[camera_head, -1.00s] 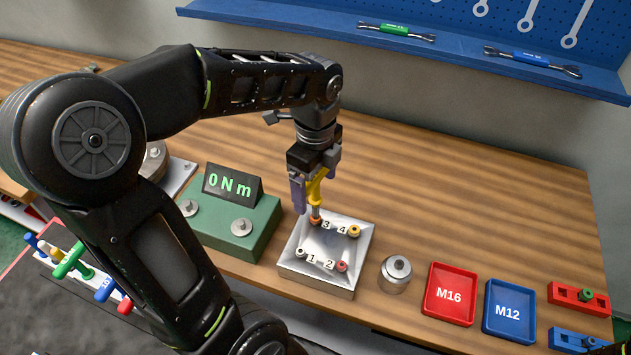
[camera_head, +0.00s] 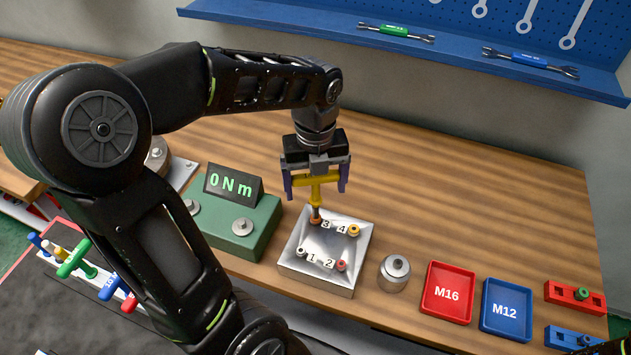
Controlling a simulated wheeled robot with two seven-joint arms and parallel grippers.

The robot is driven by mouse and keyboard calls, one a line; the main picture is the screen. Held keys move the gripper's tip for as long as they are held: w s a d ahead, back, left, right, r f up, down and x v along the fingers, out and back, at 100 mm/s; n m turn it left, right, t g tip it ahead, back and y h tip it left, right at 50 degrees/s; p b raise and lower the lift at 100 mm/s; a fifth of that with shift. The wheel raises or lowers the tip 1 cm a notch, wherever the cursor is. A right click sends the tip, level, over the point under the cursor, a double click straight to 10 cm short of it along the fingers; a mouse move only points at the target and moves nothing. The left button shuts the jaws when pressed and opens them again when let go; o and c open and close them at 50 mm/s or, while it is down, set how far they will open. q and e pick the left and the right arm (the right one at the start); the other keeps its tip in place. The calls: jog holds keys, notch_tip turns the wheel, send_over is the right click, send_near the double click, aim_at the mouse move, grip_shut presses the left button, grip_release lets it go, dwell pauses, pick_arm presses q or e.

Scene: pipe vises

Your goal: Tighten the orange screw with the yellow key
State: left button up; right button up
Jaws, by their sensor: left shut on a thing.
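My left gripper (camera_head: 316,182) points down above the metal block and is shut on the yellow key (camera_head: 316,192). The yellow key stands upright, its crossbar between the purple fingers and its shaft reaching down to the orange screw (camera_head: 316,220). The orange screw sits at the block's back-left corner, beside the label 3. The key's tip looks to be on the screw, though the exact contact is too small to tell. The metal block (camera_head: 312,278) also bears a yellow screw (camera_head: 353,230), a red screw (camera_head: 341,265) and a pale screw (camera_head: 302,251). My right gripper is not in view.
A green box with a "0 Nm" display (camera_head: 234,187) stands left of the block. A metal cylinder (camera_head: 394,275), a red M16 tray (camera_head: 447,290) and a blue M12 tray (camera_head: 506,308) are to the right. Coloured-handled keys (camera_head: 74,259) are at far left. The back right bench is clear.

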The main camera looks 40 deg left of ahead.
pick_arm(q)
jog(key=shift+s+f, duration=0.15)
jog(key=m, duration=0.3)
jog(key=shift+m+p, duration=0.3)
jog(key=m, duration=0.2)
jog(key=shift+m, duration=0.3)
jog(key=shift+r+p, duration=0.65)
jog(key=shift+r, duration=0.05)
jog(key=shift+w, duration=0.2)
jog(key=n, duration=1.2)
